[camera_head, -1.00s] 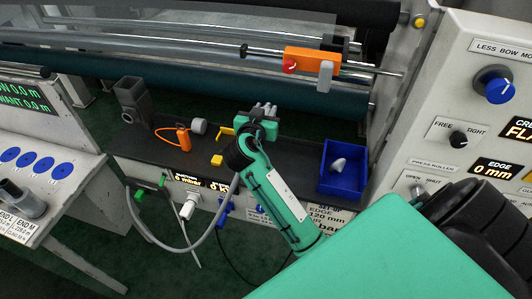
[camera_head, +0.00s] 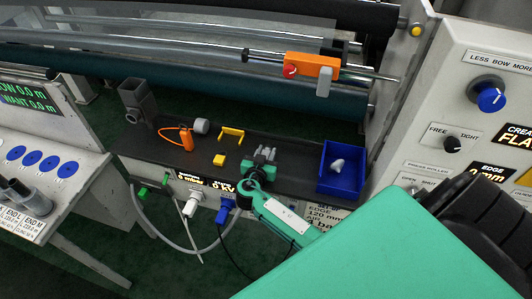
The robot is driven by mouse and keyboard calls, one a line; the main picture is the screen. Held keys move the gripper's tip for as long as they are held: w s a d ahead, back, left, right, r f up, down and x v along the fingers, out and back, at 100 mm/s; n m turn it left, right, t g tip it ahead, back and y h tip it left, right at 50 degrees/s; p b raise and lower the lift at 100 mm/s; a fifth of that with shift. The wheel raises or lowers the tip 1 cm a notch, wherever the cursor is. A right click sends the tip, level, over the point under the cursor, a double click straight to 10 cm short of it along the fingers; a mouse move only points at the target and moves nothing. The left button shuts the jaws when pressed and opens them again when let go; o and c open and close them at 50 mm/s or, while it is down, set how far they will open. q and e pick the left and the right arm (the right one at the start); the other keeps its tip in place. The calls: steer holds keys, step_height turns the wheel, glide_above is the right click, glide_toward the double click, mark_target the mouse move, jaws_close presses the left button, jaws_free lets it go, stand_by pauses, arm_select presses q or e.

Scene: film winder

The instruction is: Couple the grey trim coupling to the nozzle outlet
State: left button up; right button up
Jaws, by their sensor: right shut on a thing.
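My right gripper (camera_head: 264,154) is over the front part of the dark shelf, jaws shut. A grey hose (camera_head: 180,249) loops up from the machine front to this gripper, so I take the held thing to be the grey trim coupling; fingers and wrist hide most of it. An orange block (camera_head: 311,65) with a red knob and a grey piece (camera_head: 324,82) sits on the rail above. I cannot tell for certain which part is the nozzle outlet. The gripper is below and apart from this block. My left gripper is not in view.
The dark shelf (camera_head: 295,168) carries a grey cylinder (camera_head: 201,126), an orange tool (camera_head: 187,141), yellow pieces (camera_head: 231,133) and a blue bin (camera_head: 340,182) with a white item. White (camera_head: 190,207) and blue (camera_head: 225,210) plugs stick out in front. A control panel (camera_head: 480,60) stands right.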

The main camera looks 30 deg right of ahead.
steer(key=shift+f, duration=0.25)
steer(key=shift+f+b, duration=0.2)
steer(key=shift+b, duration=0.15)
steer(key=o, duration=1)
steer(key=shift+r, duration=0.1)
